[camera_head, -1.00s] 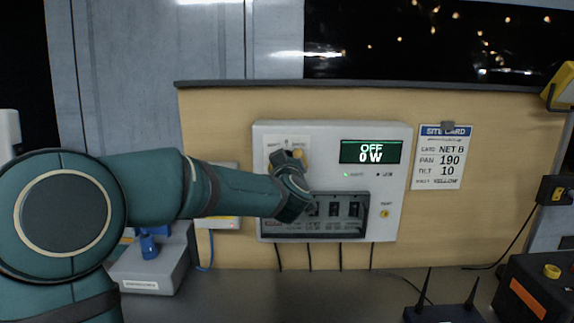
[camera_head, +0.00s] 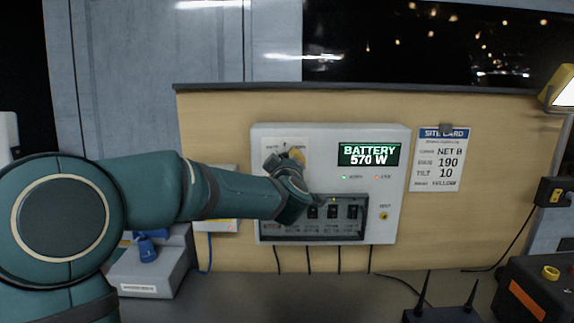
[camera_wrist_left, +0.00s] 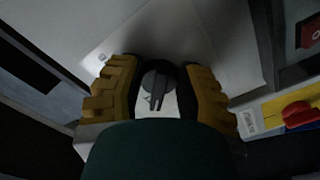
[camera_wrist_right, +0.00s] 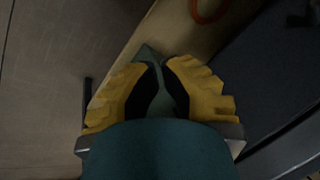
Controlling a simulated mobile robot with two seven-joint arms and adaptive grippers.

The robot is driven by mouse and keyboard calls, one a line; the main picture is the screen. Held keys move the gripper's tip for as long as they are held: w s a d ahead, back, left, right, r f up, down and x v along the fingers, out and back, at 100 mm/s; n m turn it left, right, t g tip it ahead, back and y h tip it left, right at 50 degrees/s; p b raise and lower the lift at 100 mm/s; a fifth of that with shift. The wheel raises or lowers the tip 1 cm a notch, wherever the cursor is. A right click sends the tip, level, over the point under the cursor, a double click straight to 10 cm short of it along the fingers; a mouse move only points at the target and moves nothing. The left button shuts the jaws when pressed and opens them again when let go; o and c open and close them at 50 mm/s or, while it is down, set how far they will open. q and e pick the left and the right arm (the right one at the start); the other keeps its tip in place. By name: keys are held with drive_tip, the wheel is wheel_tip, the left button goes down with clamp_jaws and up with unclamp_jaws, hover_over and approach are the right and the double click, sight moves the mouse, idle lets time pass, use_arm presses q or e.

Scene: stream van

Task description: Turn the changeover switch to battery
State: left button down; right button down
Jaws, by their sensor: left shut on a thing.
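The changeover switch is a knob on the upper left of a white panel (camera_head: 325,130); in the head view my left gripper mostly hides it. A yellow part (camera_head: 297,155) shows by the fingers. In the left wrist view the dark round knob (camera_wrist_left: 157,82) with its grey pointer sits between the yellow fingers of my left gripper (camera_wrist_left: 158,88), which is shut on it. The panel display (camera_head: 369,154) reads BATTERY 570 W in white on green. My right gripper (camera_wrist_right: 158,75) shows only in the right wrist view, fingers close together; a grey-green shape shows between them.
Below the display, a row of dark breakers (camera_head: 333,211) sits behind a frame. A site card (camera_head: 440,160) hangs to the right. A grey box with a blue knob (camera_head: 147,250) stands left, a black antenna device (camera_head: 440,312) and a dark box (camera_head: 540,290) at right.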

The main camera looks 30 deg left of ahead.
use_arm(q)
drive_tip(key=shift+r, duration=0.1)
drive_tip(key=c, duration=0.6)
unclamp_jaws()
drive_tip(key=v, duration=1.2)
